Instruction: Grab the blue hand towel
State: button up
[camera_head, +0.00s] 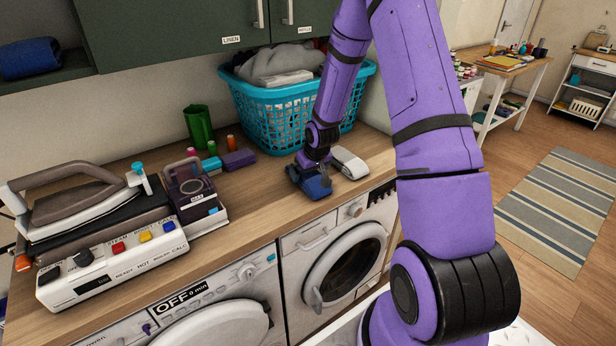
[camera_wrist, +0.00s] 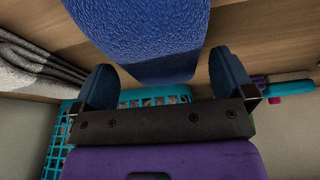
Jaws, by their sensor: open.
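A blue folded towel (camera_head: 318,189) lies on the wooden counter near its front edge, above the washing machines. It fills the top middle of the wrist view (camera_wrist: 140,35), with a rough, textured surface. My gripper (camera_head: 310,172) is low over the towel, pointing down. In the wrist view my gripper (camera_wrist: 165,80) is open, its two dark blue fingers spread apart, with the towel just beyond and between them. Whether the fingers touch the towel cannot be told. Another dark blue folded cloth (camera_head: 30,57) sits on the upper left shelf.
A teal laundry basket (camera_head: 290,118) of cloths stands behind my gripper. A pale folded cloth (camera_head: 348,162) lies close to the right. A purple block (camera_head: 238,160), a green container (camera_head: 198,127) and an iron (camera_head: 75,190) stand to the left.

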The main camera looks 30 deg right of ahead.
jog(key=shift+x, duration=0.9)
jog(key=c, duration=0.8)
jog(key=shift+r, duration=0.15)
